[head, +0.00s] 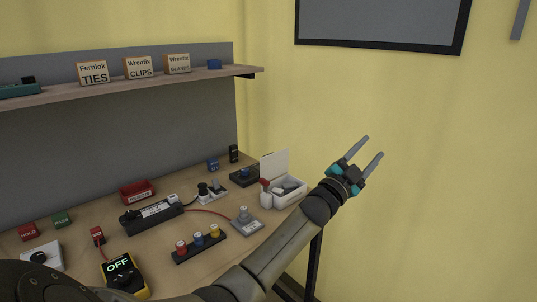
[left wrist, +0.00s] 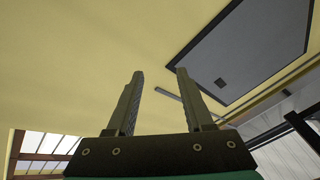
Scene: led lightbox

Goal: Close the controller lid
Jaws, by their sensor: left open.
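The controller appears to be the small white box (head: 291,194) at the right end of the bench in the head view. Its white lid (head: 275,164) stands raised, close to upright, at the back left of the box. Some grey parts show inside, too small to make out. My left gripper (head: 373,146) is open and empty, up and to the right of the box and apart from the lid. Its forearm passes in front of the bench's right edge, close to the box. In the left wrist view the open fingers (left wrist: 159,74) have nothing between them. My right gripper is not seen.
A dark device (head: 243,177), a grey unit with a knob (head: 246,222) and a power strip (head: 150,215) lie further left. A shelf (head: 150,88) overhangs the bench's back. Clear air surrounds the gripper before the yellow wall.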

